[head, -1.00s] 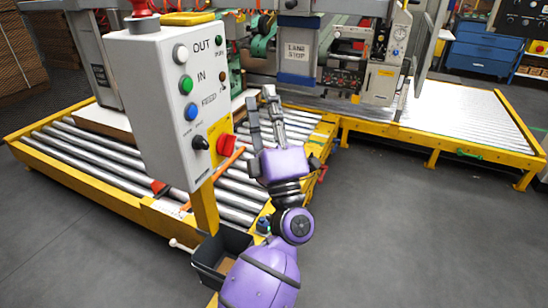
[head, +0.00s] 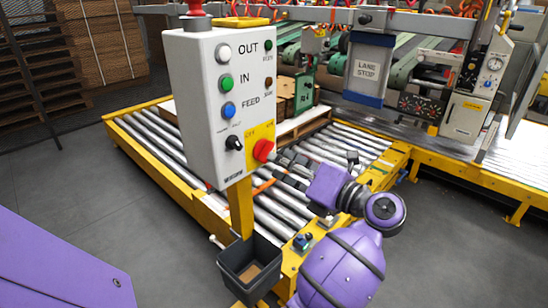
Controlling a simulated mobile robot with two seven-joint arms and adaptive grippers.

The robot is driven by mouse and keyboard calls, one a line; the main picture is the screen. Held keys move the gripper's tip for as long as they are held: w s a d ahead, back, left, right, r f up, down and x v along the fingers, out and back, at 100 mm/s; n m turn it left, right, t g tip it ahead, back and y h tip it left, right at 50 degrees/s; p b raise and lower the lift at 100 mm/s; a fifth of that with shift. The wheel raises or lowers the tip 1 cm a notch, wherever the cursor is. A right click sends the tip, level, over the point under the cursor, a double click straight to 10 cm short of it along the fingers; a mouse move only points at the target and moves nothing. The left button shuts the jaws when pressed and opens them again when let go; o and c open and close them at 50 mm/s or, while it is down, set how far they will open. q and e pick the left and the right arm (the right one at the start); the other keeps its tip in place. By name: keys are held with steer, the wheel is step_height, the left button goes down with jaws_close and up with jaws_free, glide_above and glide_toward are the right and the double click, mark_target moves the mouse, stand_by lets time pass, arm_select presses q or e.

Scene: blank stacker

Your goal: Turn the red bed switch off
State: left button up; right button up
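The red switch (head: 263,150) is a rotary knob on a yellow plate (head: 254,135) at the lower right of the white control box (head: 207,120). Small lettering on the plate is too blurred to read fully. Whether a fingertip touches the knob cannot be told.
A black knob (head: 234,143) and white, green and blue buttons share the box face. A red mushroom button (head: 195,5) tops the box. A dark bin (head: 249,268) hangs below. A roller conveyor (head: 180,152) with a yellow frame lies behind.

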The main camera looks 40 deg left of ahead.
mark_target(266, 152)
arm_select(q)
steer(key=shift+w+a, duration=0.1)
steer(key=shift+a, duration=1.75)
jaws_close()
